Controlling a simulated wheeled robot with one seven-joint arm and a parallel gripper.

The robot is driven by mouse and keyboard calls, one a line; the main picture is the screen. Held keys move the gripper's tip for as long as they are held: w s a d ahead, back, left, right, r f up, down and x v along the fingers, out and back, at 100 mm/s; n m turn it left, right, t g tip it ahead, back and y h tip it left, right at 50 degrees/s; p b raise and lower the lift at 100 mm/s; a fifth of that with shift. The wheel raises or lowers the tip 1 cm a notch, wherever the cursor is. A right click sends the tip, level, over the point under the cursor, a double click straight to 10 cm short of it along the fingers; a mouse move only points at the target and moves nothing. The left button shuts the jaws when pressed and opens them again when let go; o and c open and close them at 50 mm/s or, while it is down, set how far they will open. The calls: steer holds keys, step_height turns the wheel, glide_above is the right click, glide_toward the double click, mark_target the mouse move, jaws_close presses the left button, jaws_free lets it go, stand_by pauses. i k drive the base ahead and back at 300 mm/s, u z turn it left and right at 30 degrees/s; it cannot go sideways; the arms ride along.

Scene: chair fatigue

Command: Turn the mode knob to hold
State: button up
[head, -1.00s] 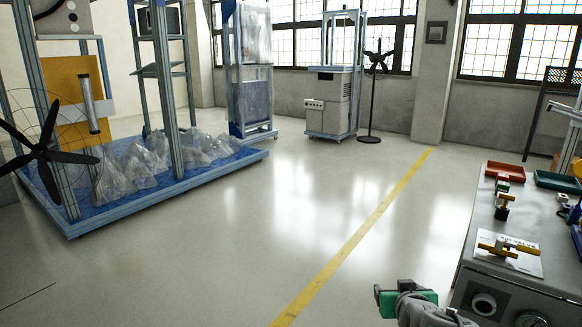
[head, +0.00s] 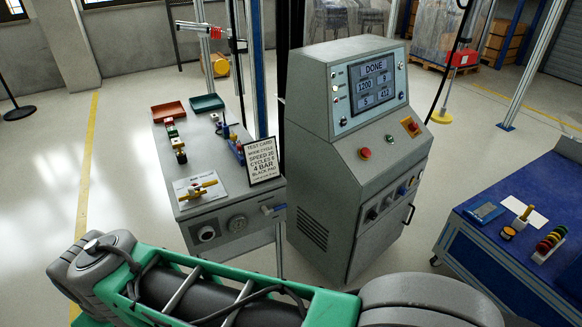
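The grey control console (head: 335,170) stands in the middle of the head view. Its lower front strip carries a row of dark knobs (head: 372,214) and a blue one; their labels are too small to read, so I cannot tell which is the mode knob or where it points. The console screen (head: 376,84) reads DONE, with number fields below. A red button (head: 365,153) and a red emergency stop on yellow (head: 411,126) sit above the knobs. My gripper's fingers are not in view; only my green and grey arm crosses the bottom of the picture, in front of the console.
A grey bench (head: 215,205) left of the console holds trays, a valve and a test card (head: 262,161) reading mode cycle, speed 20. A blue table (head: 530,215) with small parts stands at the right.

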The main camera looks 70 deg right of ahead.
mark_target(372, 216)
steer(key=u, duration=0.7)
steer(key=k, duration=1.6)
steer(key=z, duration=1.45)
